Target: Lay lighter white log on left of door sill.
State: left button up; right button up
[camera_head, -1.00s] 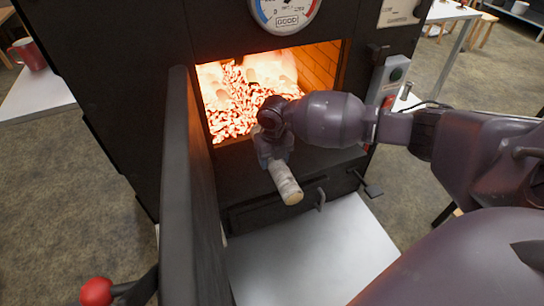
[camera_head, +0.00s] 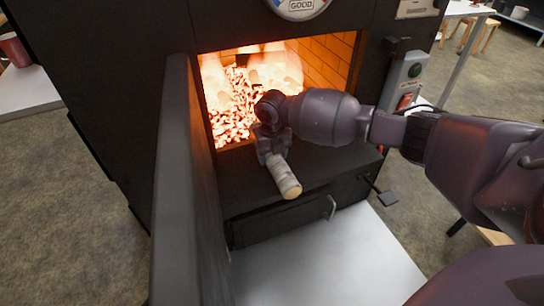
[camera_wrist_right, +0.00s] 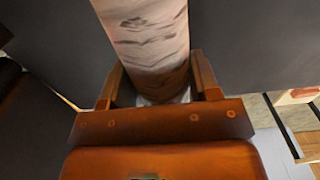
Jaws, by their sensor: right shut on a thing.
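A pale birch-like log (camera_head: 285,178) with dark marks is held by my right gripper (camera_head: 272,150) at the front of the open firebox. In the right wrist view the log (camera_wrist_right: 150,40) sits between the two fingers (camera_wrist_right: 155,85), which close on its sides. Its cut end points toward the viewer. The door sill (camera_head: 235,175) is the dark ledge below the opening; the log is over or on it, and I cannot tell whether they touch. My left gripper is not in view.
Glowing embers (camera_head: 232,108) and flames fill the firebox. The open black door (camera_head: 182,190) stands upright on the left. A drawer with a handle (camera_head: 331,207) is below the sill. A pale plate (camera_head: 325,260) lies on the floor in front.

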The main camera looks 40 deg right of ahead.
jog(key=shift+w+r, duration=0.1)
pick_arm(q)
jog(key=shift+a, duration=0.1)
pick_arm(e)
jog(key=o, duration=1.2)
notch_tip(320, 180, up, 10)
jog(key=p, duration=0.3)
jog(key=shift+f, duration=0.2)
jog(key=shift+r+p, duration=0.3)
jog(key=shift+r, duration=0.3)
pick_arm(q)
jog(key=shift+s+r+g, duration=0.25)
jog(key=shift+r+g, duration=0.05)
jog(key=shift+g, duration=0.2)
pick_arm(e)
jog(key=shift+f, duration=0.15)
